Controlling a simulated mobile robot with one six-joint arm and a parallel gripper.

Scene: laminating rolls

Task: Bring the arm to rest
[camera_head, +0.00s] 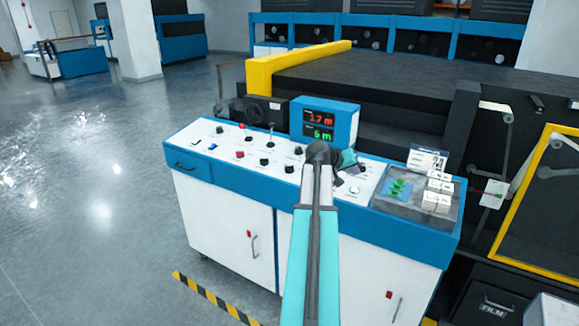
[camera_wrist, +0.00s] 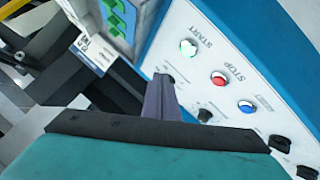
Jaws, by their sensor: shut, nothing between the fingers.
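My arm reaches forward from the bottom of the head view over the control console (camera_head: 230,178), bent at a dark joint. My gripper (camera_head: 362,167) is just above the right part of the console's white panel; its closed fingers (camera_wrist: 162,80) show in the wrist view with nothing held. In the wrist view, a green START button (camera_wrist: 188,47), a red STOP button (camera_wrist: 218,78) and a blue button (camera_wrist: 247,106) lie to the right of the fingers. I cannot tell whether the fingertips touch anything.
A blue display box (camera_head: 325,120) reading 1.7 m and 5 m stands at the console's back. A grey tray (camera_head: 400,202) with green pieces and white boxes (camera_head: 437,200) is right of the gripper. A yellow-framed machine (camera_head: 300,68) stands behind. The floor at left (camera_head: 90,190) is clear.

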